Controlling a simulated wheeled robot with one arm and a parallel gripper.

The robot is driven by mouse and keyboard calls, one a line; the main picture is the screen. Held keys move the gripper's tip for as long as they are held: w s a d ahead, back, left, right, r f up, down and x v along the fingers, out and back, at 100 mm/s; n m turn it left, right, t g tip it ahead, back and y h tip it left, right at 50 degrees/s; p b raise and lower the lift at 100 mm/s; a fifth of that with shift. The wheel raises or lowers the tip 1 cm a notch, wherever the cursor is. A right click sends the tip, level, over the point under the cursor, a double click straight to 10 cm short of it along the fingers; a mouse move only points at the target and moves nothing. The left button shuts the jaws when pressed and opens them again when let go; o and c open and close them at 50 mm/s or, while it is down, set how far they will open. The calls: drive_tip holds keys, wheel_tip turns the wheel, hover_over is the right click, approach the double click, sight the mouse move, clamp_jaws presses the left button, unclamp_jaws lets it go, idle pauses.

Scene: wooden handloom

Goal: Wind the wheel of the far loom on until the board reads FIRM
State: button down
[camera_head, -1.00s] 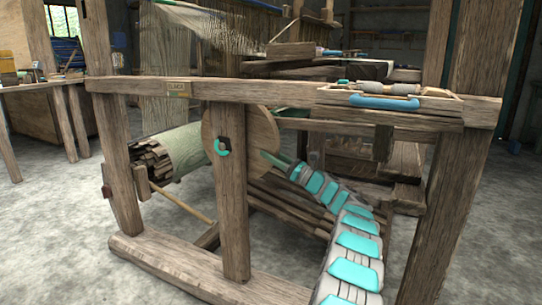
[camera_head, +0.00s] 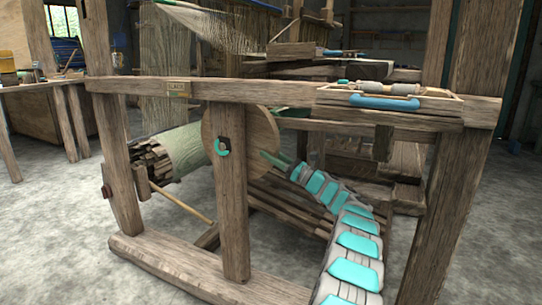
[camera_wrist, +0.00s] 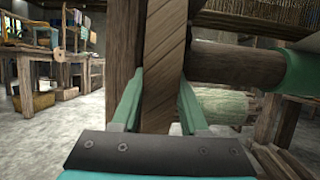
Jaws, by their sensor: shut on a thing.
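The loom's wooden wheel (camera_head: 257,140) stands behind an upright post (camera_head: 230,200) in the head view. A teal curved piece (camera_head: 223,147) sits on the post in front of it. My gripper (camera_head: 275,159) is at the wheel's right edge. In the wrist view its two green fingers (camera_wrist: 158,104) are shut on the wheel's rim (camera_wrist: 163,60), one on each side. The warp threads (camera_head: 210,28) run taut to the back.
A roll of pale green cloth (camera_head: 187,150) lies left of the wheel. A low foot beam (camera_head: 190,270) runs along the floor. Workbenches (camera_head: 45,85) stand at the left, with open floor between.

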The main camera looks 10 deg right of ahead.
sight(278, 148)
drive_tip(key=r+p, duration=0.2)
drive_tip(key=p, duration=0.1)
drive_tip(key=shift+s+d+h, duration=0.1)
drive_tip(key=shift+h, duration=0.2)
drive_tip(key=r+g+p, duration=0.1)
drive_tip(key=p, duration=0.2)
drive_tip(key=shift+d+h, duration=0.1)
drive_tip(key=shift+h, duration=0.3)
drive_tip(key=shift+s+p, duration=0.1)
drive_tip(key=shift+p, duration=0.75)
drive_tip(key=shift+f, duration=0.1)
drive_tip(key=shift+c, duration=2.1)
unclamp_jaws()
drive_tip(key=shift+f, duration=0.15)
